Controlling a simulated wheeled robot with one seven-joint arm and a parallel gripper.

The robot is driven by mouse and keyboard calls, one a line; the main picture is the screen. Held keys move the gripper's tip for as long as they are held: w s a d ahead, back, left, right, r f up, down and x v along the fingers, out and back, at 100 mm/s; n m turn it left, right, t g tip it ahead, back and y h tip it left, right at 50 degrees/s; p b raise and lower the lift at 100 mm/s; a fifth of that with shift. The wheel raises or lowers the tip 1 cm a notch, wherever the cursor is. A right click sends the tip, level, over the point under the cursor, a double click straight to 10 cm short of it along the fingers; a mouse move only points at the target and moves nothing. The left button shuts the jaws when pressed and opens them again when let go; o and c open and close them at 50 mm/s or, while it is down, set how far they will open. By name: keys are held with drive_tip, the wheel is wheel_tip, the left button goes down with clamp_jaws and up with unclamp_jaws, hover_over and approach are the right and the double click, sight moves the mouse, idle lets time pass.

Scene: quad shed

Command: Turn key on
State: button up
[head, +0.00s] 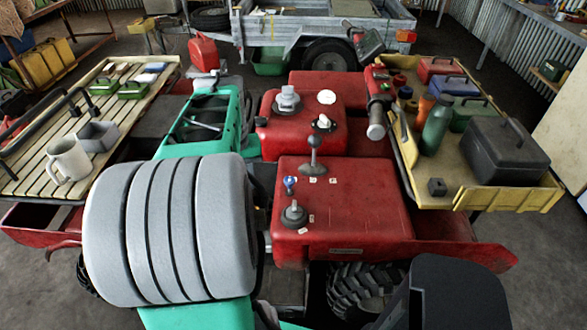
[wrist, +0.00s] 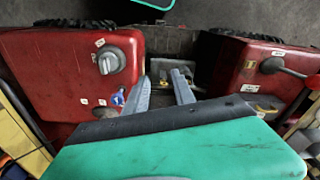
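My gripper (wrist: 162,79) is open in the wrist view, its two grey fingers apart with nothing between them. It sits over the gap between two red panels. No plain key shape can be made out. The near red panel (head: 355,205) carries a grey turning knob (head: 294,214) with small white labels beside it, which also shows in the wrist view (wrist: 110,61). A small blue-topped control (head: 290,183) stands next to it. In the wrist view this blue control (wrist: 118,97) is just left of the left finger, seemingly apart from it. In the head view I cannot make out my fingertips.
A grey lever (head: 314,158) rises behind the knob. A yellow rack (head: 470,195) with a dark toolbox (head: 495,150) and bottles is at the right. A slatted rack (head: 45,160) with a white mug (head: 67,160) is at the left. A trailer (head: 285,28) stands behind.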

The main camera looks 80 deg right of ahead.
sight(295, 203)
drive_tip(key=s+d+m, duration=0.3)
drive_tip(key=s+d, duration=0.3)
drive_tip(key=s, duration=0.6)
drive_tip(key=shift+y, duration=0.3)
drive_tip(key=f+b, duration=0.7)
drive_tip(key=f, duration=0.4)
drive_tip(key=shift+a+f, duration=0.1)
drive_tip(key=shift+a, duration=0.1)
drive_tip(key=shift+c, duration=0.4)
clamp_jaws()
